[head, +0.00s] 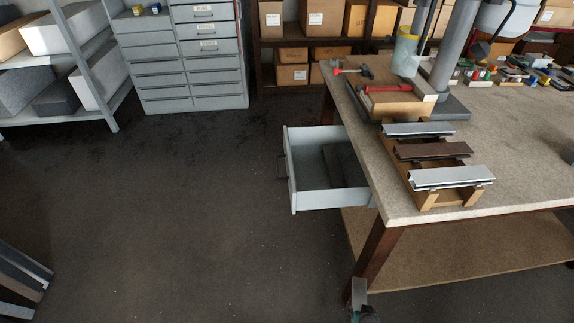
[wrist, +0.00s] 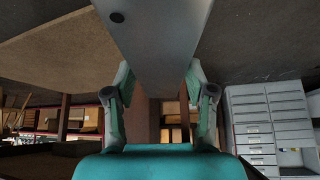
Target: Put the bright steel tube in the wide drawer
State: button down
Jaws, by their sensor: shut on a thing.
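My gripper (wrist: 160,105) is shut on a long, smooth grey metal piece, which looks like the bright steel tube (wrist: 155,45). It has flat faces and a dark round hole near the top of the wrist view; its far end is out of frame. In the head view my gripper (head: 364,312) is at the bottom edge, near the table's front leg, with a short grey part upright above it. The open drawer (head: 330,198) under the table's left side, pale blue-grey, seems to be the wide drawer. Dark shapes show inside it, partly hidden by the tabletop.
The workbench (head: 520,185) carries a wooden rack (head: 435,198) with three profiles, plus red-handled tools (head: 385,88) and a grey post. A drawer cabinet (head: 160,62) stands at the back and a shelf (head: 100,75) at the left. The floor left of the open drawer is clear.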

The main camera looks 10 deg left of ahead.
aim_at(307, 167)
jog(key=i+j+u, duration=0.15)
jog(key=j+u, duration=0.15)
jog(key=u, duration=0.15)
jog(key=i+j+u, duration=0.2)
jog(key=u, duration=0.3)
jog(key=i+j+u, duration=0.15)
jog(key=u, duration=0.3)
jog(key=i+j+u, duration=0.2)
jog(key=i, duration=0.5)
jog(key=i+z, duration=0.2)
jog(key=z, duration=0.15)
jog(key=i+j+z, duration=0.15)
jog(key=z, duration=0.2)
jog(key=i+j+z, duration=0.2)
jog(key=z, duration=0.15)
jog(key=i, duration=0.1)
